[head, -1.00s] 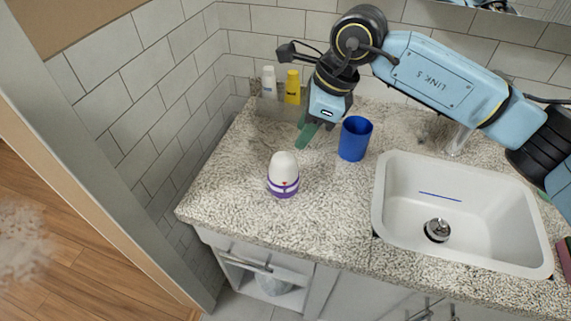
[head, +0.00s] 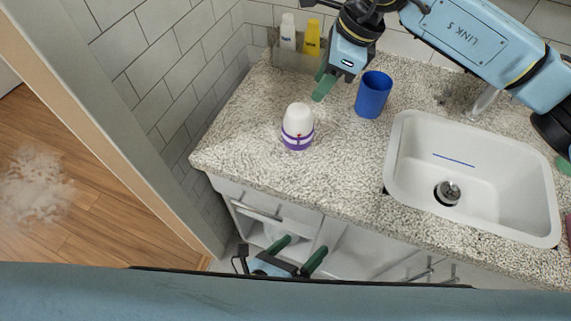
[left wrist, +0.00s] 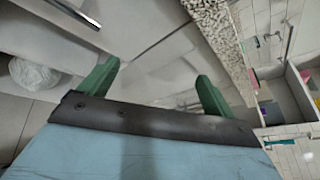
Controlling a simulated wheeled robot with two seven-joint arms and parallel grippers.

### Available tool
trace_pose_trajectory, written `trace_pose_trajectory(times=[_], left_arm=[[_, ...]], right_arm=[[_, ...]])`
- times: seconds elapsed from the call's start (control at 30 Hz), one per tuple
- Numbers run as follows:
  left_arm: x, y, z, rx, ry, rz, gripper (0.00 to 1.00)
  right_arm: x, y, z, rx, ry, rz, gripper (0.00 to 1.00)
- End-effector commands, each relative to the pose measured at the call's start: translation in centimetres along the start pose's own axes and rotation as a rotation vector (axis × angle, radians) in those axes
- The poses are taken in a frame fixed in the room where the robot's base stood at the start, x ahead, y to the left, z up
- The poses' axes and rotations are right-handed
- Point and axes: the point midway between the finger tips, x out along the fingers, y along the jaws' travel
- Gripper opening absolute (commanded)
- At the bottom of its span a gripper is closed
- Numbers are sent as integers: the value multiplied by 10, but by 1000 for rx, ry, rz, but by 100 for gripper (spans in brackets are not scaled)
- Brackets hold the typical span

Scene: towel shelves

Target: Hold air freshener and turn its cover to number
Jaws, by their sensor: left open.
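The air freshener (head: 298,127) stands upright on the speckled counter, with a white rounded top and a purple band around its lower part. My right gripper (head: 322,88), with green fingers, hangs pointing down just behind and to the right of it, apart from it. Its finger gap is not clear. My left gripper (head: 297,254) is below the counter's front edge, in front of the cabinets, its two green fingers spread and empty. In the left wrist view its open fingers (left wrist: 158,82) also show with nothing between them. Any number on the cover is too small to read.
A blue cup (head: 373,95) stands right of the air freshener, near my right gripper. A white sink (head: 400,165) lies farther right. White and yellow bottles (head: 312,38) stand in a holder at the back wall. The counter left of the air freshener is clear.

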Motion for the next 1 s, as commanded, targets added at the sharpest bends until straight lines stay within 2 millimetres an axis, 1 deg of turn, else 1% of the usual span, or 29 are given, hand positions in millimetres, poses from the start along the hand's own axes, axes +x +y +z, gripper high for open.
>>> trace_pose_trajectory(times=[0.03,0.1,0.17,0.2,0.23,0.4,0.6,0.7,0.8,1.0], left_arm=[[-2,-25,14,111,-33,-53,90],[-7,-57,33,277,-86,-116,90],[-11,-83,51,416,-141,-155,90],[-12,-96,69,501,-185,-152,90],[-8,-95,81,528,-205,-118,90],[10,-76,121,525,-225,69,90],[20,-58,161,503,-213,274,90],[21,-51,174,490,-188,365,90],[19,-45,183,479,-157,440,90],[15,-39,192,467,-107,531,90]], right_arm=[[0,0,0,0,0,0,36],[0,0,0,0,0,0,36],[0,0,0,0,0,0,36],[0,0,0,0,0,0,36],[0,0,0,0,0,0,36],[0,0,0,0,0,0,36],[0,0,0,0,0,0,36],[0,0,0,0,0,0,36],[0,0,0,0,0,0,36],[0,0,0,0,0,0,36]])
